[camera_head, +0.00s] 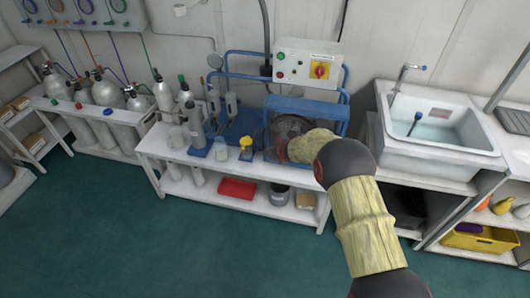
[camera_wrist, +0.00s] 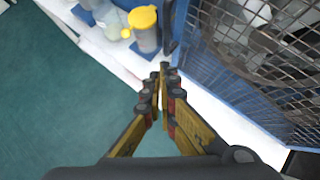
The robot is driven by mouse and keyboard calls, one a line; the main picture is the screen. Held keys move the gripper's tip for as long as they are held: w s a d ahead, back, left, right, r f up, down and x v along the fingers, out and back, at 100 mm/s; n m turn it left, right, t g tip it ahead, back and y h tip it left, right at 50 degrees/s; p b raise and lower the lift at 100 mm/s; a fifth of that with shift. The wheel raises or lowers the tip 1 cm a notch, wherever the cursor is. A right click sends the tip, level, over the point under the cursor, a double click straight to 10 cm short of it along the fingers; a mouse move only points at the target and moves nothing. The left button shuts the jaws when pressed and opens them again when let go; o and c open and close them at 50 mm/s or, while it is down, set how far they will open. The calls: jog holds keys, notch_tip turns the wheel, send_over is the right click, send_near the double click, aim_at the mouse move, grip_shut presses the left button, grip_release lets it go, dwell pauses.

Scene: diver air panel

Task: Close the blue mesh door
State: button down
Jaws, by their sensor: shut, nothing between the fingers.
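The blue-framed mesh (camera_wrist: 262,62) fills the right of the wrist view, with its blue lower rail (camera_wrist: 232,88) running down to the right. Grey metal parts show behind the mesh. A blue upright edge (camera_wrist: 178,25) stands at its left end; I cannot tell if this is the door's free edge or how far the door is open. In the head view the blue enclosure (camera_head: 306,104) stands on the white bench, partly hidden by my arm. My gripper (camera_wrist: 163,72) is shut and empty, just left of the mesh and over the bench's front edge. Contact cannot be told.
A yellow-topped container (camera_wrist: 144,22) stands left of the enclosure, also in the head view (camera_head: 246,145). A control box (camera_head: 307,63) with a red switch is above. A sink (camera_head: 435,125) is to the right. Gas cylinders (camera_head: 105,90) stand left. The green floor in front is clear.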

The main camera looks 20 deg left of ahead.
jog(key=p+v, duration=0.1)
jog(key=v, duration=0.8)
jog(key=shift+s+a, duration=0.15)
jog(key=shift+a, duration=0.1)
